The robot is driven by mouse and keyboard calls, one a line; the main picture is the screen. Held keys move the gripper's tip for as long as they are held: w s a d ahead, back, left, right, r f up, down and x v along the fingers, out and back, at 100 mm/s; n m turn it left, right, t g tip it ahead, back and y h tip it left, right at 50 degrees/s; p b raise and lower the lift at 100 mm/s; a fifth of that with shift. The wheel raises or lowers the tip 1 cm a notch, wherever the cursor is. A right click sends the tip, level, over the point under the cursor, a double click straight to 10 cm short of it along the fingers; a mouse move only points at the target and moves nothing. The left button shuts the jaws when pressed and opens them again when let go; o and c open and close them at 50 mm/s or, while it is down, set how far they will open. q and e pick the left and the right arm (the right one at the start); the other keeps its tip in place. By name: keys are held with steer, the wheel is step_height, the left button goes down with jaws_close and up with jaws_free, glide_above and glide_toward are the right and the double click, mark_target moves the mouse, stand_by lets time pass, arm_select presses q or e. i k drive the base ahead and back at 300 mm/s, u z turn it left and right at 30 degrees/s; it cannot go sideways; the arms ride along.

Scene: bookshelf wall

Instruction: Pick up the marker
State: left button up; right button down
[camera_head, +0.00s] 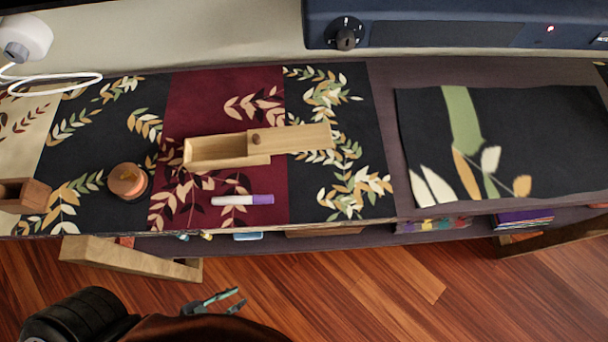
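The marker (243,200) lies flat on the dark red part of the leaf-patterned cloth, near the table's front edge. My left gripper (238,298) is low in the head view, in front of the table and apart from the marker. Its two dark fingers with teal parts stand apart, with nothing seen between them. My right gripper is not in view.
A wooden box (215,151) with its lid (300,139) slid rightward lies behind the marker. A shelf with books (523,218) runs below the tabletop. The cloth right around the marker is clear.

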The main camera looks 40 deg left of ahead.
mark_target(265, 199)
steer(key=z, duration=1.45)
steer(key=k, duration=1.45)
steer(key=u, duration=0.2)
steer(key=i, duration=0.2)
steer(key=u, duration=0.35)
